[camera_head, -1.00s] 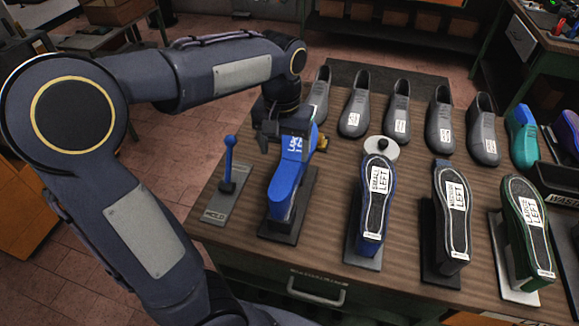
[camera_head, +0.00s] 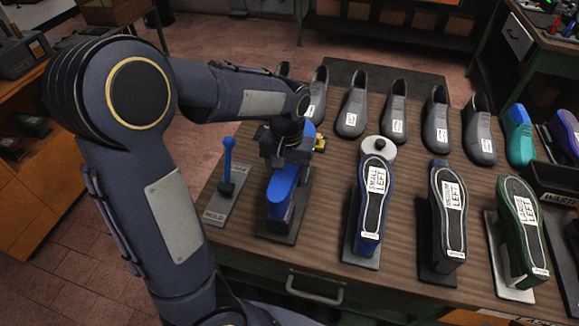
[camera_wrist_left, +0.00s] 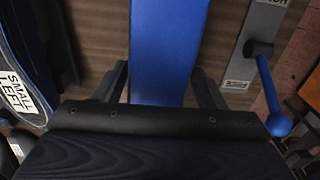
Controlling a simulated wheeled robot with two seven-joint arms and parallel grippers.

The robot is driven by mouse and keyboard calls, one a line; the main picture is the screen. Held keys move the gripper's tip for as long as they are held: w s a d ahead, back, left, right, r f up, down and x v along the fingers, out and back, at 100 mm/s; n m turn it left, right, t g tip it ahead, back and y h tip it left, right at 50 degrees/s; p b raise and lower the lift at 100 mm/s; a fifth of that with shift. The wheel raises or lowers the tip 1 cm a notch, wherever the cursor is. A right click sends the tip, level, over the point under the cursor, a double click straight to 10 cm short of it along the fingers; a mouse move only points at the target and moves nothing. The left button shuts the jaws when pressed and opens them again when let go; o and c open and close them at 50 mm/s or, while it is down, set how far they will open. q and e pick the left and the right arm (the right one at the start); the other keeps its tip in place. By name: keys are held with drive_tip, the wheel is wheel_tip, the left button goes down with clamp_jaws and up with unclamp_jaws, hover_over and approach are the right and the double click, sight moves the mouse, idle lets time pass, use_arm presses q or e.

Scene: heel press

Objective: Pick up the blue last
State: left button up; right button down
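The blue last (camera_head: 281,188) stands on a dark base plate near the table's left side. My left gripper (camera_head: 285,165) is over it in the head view and hides its middle part. In the left wrist view, the blue last (camera_wrist_left: 168,50) lies between the two dark fingers (camera_wrist_left: 163,88) of this gripper. The fingers are apart, one on each side, and a gap shows beside the last. The fingertips' depth along the last is hard to tell. My right gripper is not in view.
A blue-handled lever (camera_head: 228,165) stands on a grey plate just left of the last. The small left sole (camera_head: 374,190) is to the right, with more soles beyond. Grey lasts (camera_head: 396,112) line the back. A waste bin (camera_head: 553,182) is at right.

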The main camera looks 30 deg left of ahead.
use_arm(q)
drive_tip(key=c, duration=0.9)
drive_tip(key=shift+c, duration=0.7)
drive_tip(key=shift+r, duration=0.15)
